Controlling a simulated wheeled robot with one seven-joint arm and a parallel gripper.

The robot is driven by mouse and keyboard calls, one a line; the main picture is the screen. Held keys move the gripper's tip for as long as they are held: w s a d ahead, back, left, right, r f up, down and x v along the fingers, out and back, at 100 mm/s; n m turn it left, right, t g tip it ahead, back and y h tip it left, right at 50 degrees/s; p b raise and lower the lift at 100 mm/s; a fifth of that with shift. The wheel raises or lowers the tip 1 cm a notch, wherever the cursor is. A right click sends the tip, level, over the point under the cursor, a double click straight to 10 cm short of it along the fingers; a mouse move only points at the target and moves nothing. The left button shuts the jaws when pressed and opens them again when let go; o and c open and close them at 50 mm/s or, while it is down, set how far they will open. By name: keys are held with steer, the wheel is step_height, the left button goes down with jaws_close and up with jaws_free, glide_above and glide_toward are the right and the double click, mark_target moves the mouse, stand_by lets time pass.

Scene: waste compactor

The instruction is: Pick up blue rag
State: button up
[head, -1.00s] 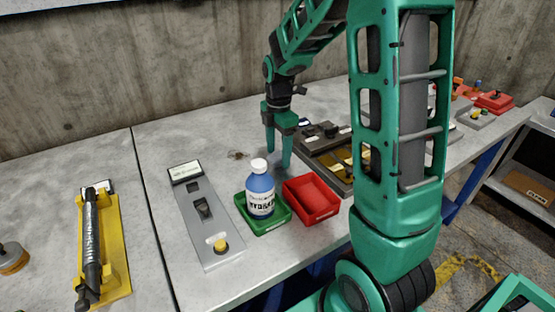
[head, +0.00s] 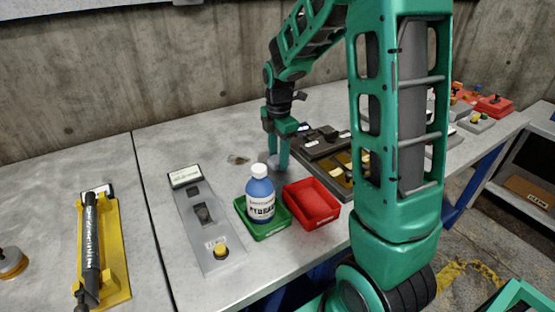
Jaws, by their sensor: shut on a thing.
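My gripper (head: 277,158) points down at the tabletop behind the blue bottle. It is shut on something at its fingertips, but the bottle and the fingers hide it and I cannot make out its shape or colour. I see no clear blue rag anywhere on the table. A small dull patch (head: 238,160) lies flat on the tabletop left of my gripper; I cannot tell what it is.
The blue bottle (head: 260,198) stands in a green tray (head: 270,230). An empty red tray (head: 312,203) is beside it. A grey switch panel (head: 207,222) lies left, a yellow-based tool (head: 106,245) farther left. A dark case (head: 330,150) is right of my gripper. A concrete wall (head: 130,70) stands behind.

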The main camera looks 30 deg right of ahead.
mark_target(277, 158)
steer(key=r, duration=0.4)
steer(key=shift+a, duration=0.25)
steer(key=s+a+r, duration=0.3)
steer(key=a+r, duration=0.3)
steer(key=a, duration=0.4)
steer(key=shift+s+a+r, duration=0.2)
steer(key=shift+s+a, duration=0.05)
steer(key=shift+a, duration=0.1)
steer(key=shift+o, duration=1.4)
steer(key=shift+r, duration=0.1)
steer(key=shift+c, duration=0.4)
